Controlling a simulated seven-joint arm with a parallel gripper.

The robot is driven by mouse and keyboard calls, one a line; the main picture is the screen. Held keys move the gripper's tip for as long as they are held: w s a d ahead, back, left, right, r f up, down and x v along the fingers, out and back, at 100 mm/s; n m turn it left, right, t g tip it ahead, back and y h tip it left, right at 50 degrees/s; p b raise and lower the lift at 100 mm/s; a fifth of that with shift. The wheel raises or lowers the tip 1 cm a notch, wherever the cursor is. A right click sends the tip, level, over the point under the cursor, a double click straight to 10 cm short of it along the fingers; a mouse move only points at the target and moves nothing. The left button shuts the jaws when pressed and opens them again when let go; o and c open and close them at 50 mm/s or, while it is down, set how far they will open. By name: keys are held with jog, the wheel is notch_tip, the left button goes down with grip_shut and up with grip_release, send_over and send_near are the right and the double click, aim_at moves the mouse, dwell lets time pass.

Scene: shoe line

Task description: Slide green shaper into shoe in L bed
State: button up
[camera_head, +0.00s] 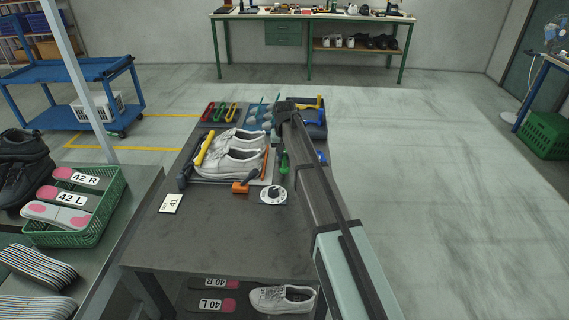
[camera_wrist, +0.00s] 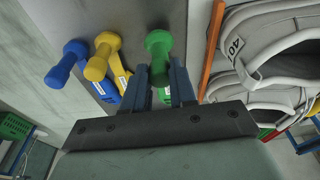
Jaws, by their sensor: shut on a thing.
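The green shaper (camera_head: 284,163) shows beside my arm in the head view; in the wrist view its round knob (camera_wrist: 158,42) and lower body sit between my fingers. My gripper (camera_wrist: 160,78) is shut on it; in the head view my arm hides the fingers. Two white shoes (camera_head: 228,162) lie side by side on the bench, left of my arm. In the wrist view they are at the right, the nearer shoe (camera_wrist: 280,45) marked 40, and the shaper is apart from them. I cannot tell which bed is L.
Yellow (camera_wrist: 103,55) and blue (camera_wrist: 66,62) shapers stand left of the green one. An orange rod (camera_wrist: 212,45) lies between the green shaper and the shoes. A white dial (camera_head: 273,195) and orange-headed tool (camera_head: 241,187) lie before the shoes.

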jog(key=shift+r, duration=1.9)
